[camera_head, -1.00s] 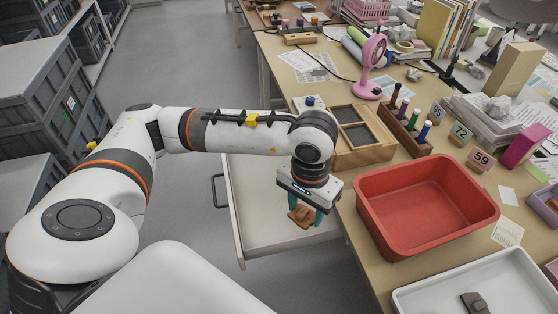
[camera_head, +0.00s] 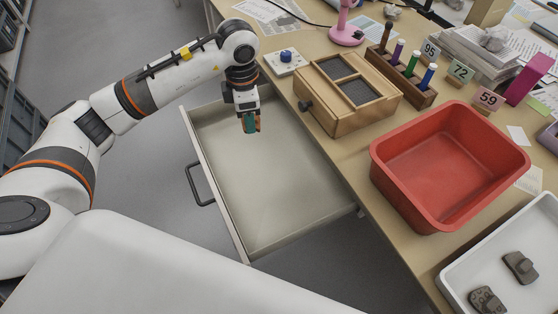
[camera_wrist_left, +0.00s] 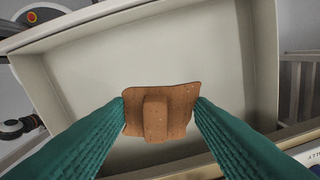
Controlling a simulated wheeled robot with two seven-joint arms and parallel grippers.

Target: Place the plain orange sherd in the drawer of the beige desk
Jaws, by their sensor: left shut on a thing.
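The plain orange sherd (camera_wrist_left: 181,106) is held between the two green fingers of my left gripper (camera_wrist_left: 160,112) in the left wrist view. A raised block stands on its face. In the head view my left gripper (camera_head: 251,124) points down over the back part of the open drawer (camera_head: 262,190), and only a little of the sherd shows there. The drawer is pulled out of the beige desk (camera_head: 350,165) and its visible floor is bare. The height of the sherd above the drawer floor is hard to tell. My right gripper is not in view.
A red tub (camera_head: 450,165) stands on the desk right of the drawer. A white tray (camera_head: 447,277) with dark sherds (camera_head: 520,267) lies at the lower right. A wooden box (camera_head: 348,92) and a blue-knobbed device (camera_head: 286,60) sit near the drawer's back edge.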

